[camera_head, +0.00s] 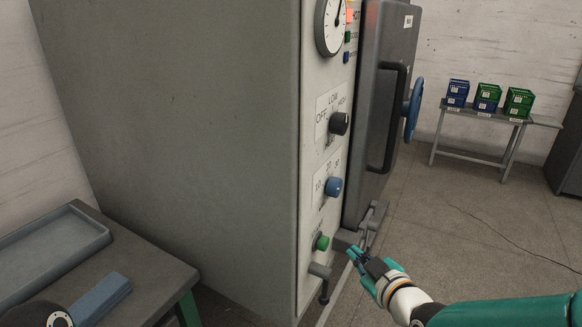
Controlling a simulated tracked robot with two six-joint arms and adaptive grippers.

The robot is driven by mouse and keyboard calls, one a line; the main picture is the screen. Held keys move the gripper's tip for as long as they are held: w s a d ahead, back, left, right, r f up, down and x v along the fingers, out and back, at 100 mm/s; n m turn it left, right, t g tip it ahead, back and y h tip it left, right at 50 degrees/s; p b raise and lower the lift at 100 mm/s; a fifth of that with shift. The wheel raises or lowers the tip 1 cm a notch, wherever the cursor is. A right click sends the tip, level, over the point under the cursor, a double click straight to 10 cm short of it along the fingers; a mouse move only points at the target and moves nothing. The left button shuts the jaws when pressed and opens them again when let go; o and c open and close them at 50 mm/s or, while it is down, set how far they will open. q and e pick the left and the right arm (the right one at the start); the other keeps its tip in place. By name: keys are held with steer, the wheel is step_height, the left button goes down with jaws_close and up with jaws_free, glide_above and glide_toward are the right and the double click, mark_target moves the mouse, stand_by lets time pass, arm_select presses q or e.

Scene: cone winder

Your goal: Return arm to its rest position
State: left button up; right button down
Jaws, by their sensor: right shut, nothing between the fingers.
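My right arm, teal and white, comes in from the lower right. Its dark gripper (358,258) is shut with nothing in it. It is in front of the lower part of the grey machine cabinet (180,120), close to the lower end of the dark door (385,100) and right of the green button (321,242). I cannot tell whether it touches the machine. My left gripper is not in view.
The control panel has a black knob (339,123), a blue knob (333,186), a gauge (331,25) and a lever (322,285). A table with a grey tray (50,250) and a blue block (100,299) stands at left. Crates (488,97) stand on a back bench. Floor at right is mostly clear.

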steer(key=s+a+f+m+g+p, duration=0.1)
steer(key=s+f+g+p, duration=0.3)
steer(key=f, duration=0.4)
steer(key=s+a+f+m+g+p, duration=0.1)
steer(key=s+f+g+p, duration=0.3)
steer(key=f, duration=0.4)
steer(key=s+a+f+m+g+p, duration=0.1)
steer(key=s+f+m, duration=0.3)
steer(key=s, duration=0.4)
steer(key=s+a+f+m+g+p, duration=0.2)
steer(key=s+a+f+m+g, duration=0.1)
steer(key=s, duration=0.5)
step_height(320, 180, down, 2)
steer(key=shift+s+m+g+y, duration=0.4)
steer(key=shift+m+g, duration=0.2)
steer(key=shift+g, duration=0.2)
